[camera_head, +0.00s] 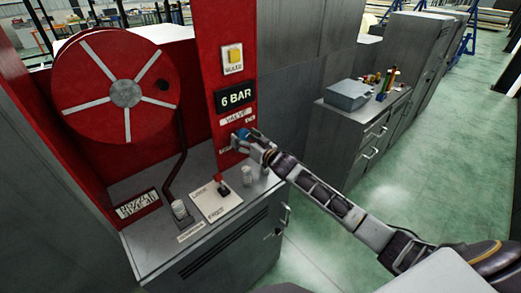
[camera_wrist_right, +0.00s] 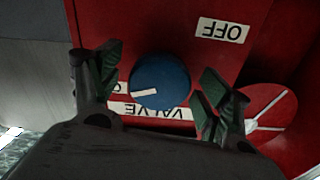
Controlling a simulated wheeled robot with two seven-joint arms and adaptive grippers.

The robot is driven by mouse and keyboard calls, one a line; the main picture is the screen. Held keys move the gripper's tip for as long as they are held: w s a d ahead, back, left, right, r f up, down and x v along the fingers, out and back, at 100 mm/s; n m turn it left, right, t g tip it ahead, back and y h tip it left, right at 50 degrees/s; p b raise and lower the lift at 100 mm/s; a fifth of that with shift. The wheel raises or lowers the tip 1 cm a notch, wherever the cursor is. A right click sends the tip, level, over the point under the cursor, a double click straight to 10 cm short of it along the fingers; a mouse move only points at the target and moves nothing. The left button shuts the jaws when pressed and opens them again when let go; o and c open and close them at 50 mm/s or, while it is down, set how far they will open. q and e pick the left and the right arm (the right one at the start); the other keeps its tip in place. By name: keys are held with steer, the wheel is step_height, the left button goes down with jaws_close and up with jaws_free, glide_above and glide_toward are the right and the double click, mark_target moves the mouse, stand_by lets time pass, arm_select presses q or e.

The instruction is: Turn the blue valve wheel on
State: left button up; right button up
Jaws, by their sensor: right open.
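The blue valve wheel (camera_wrist_right: 160,82) is a round knob with a white mark on the red panel. In the wrist view its mark points left, slightly down, towards a partly hidden label starting with O; the OFF label (camera_wrist_right: 222,30) is at upper right and upside down. In the head view the blue wheel (camera_head: 243,133) shows partly behind my right gripper (camera_head: 250,141). My right gripper (camera_wrist_right: 161,68) is open, one finger on each side of the wheel, with gaps visible; I cannot tell whether it touches. My left gripper is not in view.
The red panel (camera_head: 207,75) carries a yellow button (camera_head: 233,56) and a 6 BAR display (camera_head: 234,97). A red hose reel (camera_head: 125,95) stands left. Green floor (camera_head: 420,190) is clear at right.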

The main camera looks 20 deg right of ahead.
steer(key=v, duration=1)
steer(key=shift+s, duration=0.4)
steer(key=shift+d+r, duration=0.1)
steer(key=shift+d, duration=0.05)
stand_by(0.5)
